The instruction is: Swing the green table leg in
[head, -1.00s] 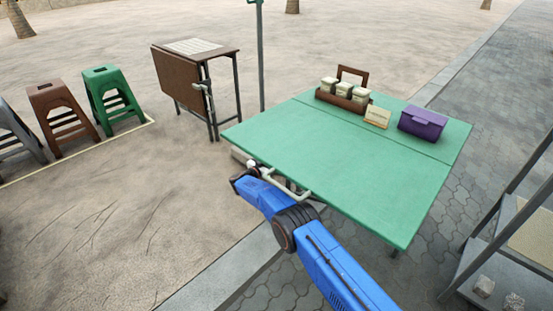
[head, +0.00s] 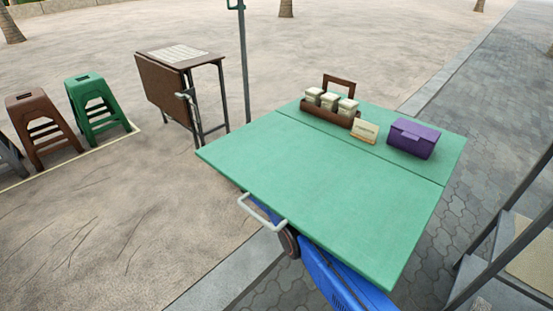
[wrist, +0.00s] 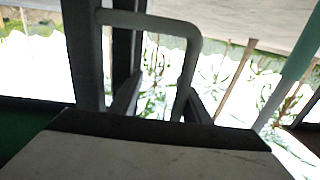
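The green table (head: 310,175) stands in front of me with its top flat, and a pale U-shaped handle (head: 262,212) sticks out from its near left edge. Its legs are hidden under the top in the head view. In the wrist view, dark upright bars (wrist: 84,50) stand at the left, with a pale grey U-shaped handle (wrist: 160,22) beside them; I take these as the leg and its grip. My gripper (wrist: 162,92) is under the table, hidden in the head view. Its two dark fingers stand apart near the handle's lower part; contact is unclear.
On the tabletop are a caddy of jars (head: 330,108), a small card (head: 365,131) and a purple box (head: 413,138). A folded brown table (head: 162,88) and stools (head: 95,105) stand at the left. A rack (head: 510,250) stands at the right.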

